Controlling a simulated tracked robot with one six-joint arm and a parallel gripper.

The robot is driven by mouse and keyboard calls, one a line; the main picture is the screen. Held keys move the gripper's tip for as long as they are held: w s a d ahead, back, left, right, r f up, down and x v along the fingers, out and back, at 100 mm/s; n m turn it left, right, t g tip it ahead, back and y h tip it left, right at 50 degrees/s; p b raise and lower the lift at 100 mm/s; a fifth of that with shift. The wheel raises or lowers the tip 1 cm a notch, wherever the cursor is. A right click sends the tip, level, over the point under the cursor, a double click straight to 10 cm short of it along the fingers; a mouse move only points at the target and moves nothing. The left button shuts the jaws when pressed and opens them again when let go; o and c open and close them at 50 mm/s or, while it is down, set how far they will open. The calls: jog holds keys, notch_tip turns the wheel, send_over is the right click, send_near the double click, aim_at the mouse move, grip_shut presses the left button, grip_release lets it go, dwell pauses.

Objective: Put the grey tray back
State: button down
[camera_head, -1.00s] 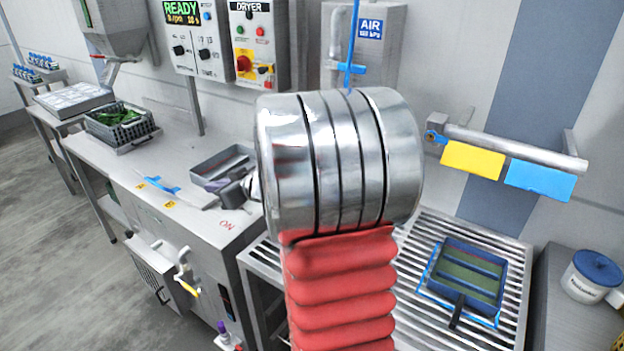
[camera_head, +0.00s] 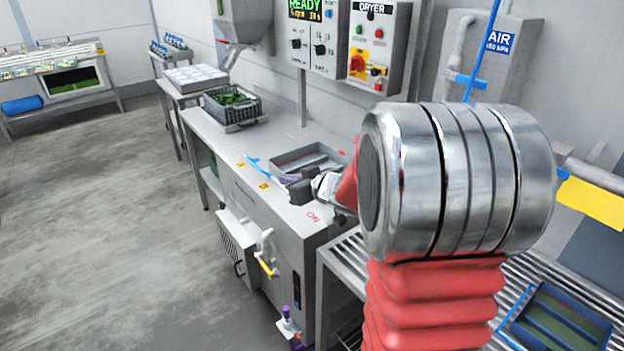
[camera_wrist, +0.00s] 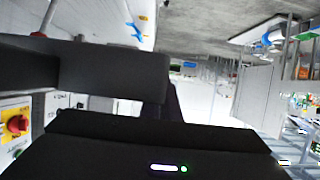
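In the wrist view a black part of my gripper (camera_wrist: 90,75) fills much of the left, and no tray is seen there. The fingertips are too small and hidden to tell open from shut.
A grey crate of greens (camera_head: 235,106) stands farther left on the counter (camera_head: 215,135). A blue-framed tray (camera_head: 560,318) lies on the slatted rack at right. The dryer panel (camera_head: 378,45) hangs behind. The floor at left is clear.

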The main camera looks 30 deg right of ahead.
jog(key=a+f, duration=0.4)
jog(key=a, duration=0.6)
jog(key=a+f+m+h, duration=0.1)
jog(key=a+f, duration=0.2)
jog(key=a, duration=0.6)
jog(key=shift+w+a+f, duration=0.25)
jog(key=shift+a+f, duration=0.1)
jog(key=shift+f, duration=0.05)
